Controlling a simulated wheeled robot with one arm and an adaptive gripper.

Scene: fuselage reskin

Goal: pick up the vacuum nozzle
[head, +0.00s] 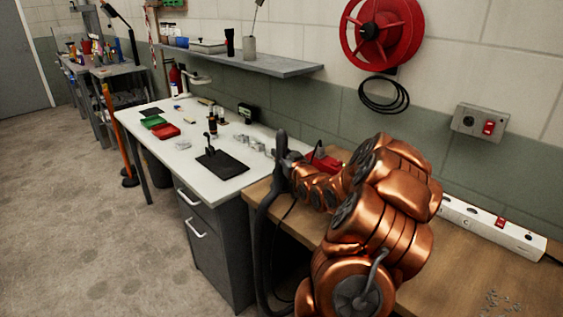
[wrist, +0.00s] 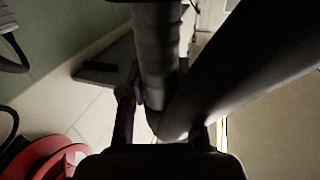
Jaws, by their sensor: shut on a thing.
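The vacuum nozzle (head: 281,143) is a dark tube held upright at the end of my copper arm, above the gap between the white and wooden benches. A thick black hose (head: 263,235) hangs from it toward the floor. My gripper (head: 291,163) is shut on the nozzle; its fingers are small and dark here. In the wrist view, my gripper (wrist: 163,122) has a finger on each side of the dark nozzle (wrist: 158,55), whose ridged tube meets a second thick dark tube in a V. The exact contact is in shadow.
The white bench (head: 225,180) carries a black mat (head: 221,164), red and green trays and small metal parts. A wall shelf (head: 250,63) runs above it. A red reel (head: 382,32) hangs on the wall. A power strip (head: 490,228) lies along the wooden bench (head: 470,275).

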